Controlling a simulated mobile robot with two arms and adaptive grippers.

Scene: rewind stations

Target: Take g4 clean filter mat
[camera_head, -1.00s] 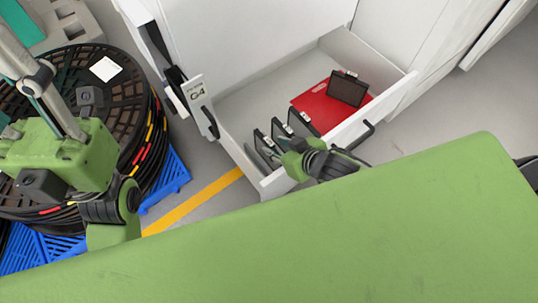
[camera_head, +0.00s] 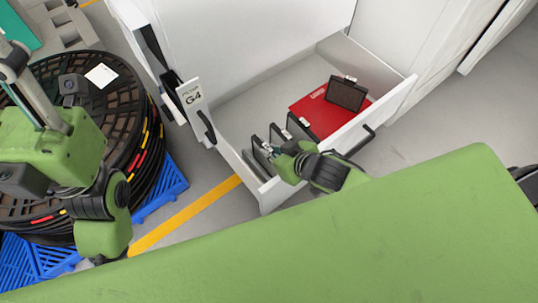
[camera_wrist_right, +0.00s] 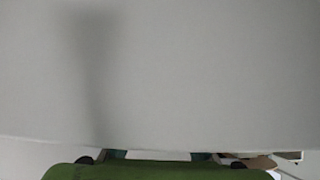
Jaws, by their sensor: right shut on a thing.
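The open white drawer (camera_head: 232,118) labelled G4 holds several dark-framed filter mats. Three stand in a row near its front left: the nearest mat (camera_head: 261,155), a middle mat (camera_head: 277,134) and a far mat (camera_head: 300,126). My right gripper (camera_head: 273,153) is at the nearest mat and shut on its upper edge; the fingertips are small and partly hidden. In the right wrist view, my right fingers (camera_wrist_right: 158,154) show at the bottom edge against a grey surface, and the held mat is not clear. My left arm shows at the left, but its gripper does not.
Another dark mat (camera_head: 346,94) leans over a red sheet (camera_head: 321,113) at the drawer's right. The G4 label plate (camera_head: 192,97) stands at the drawer's left.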

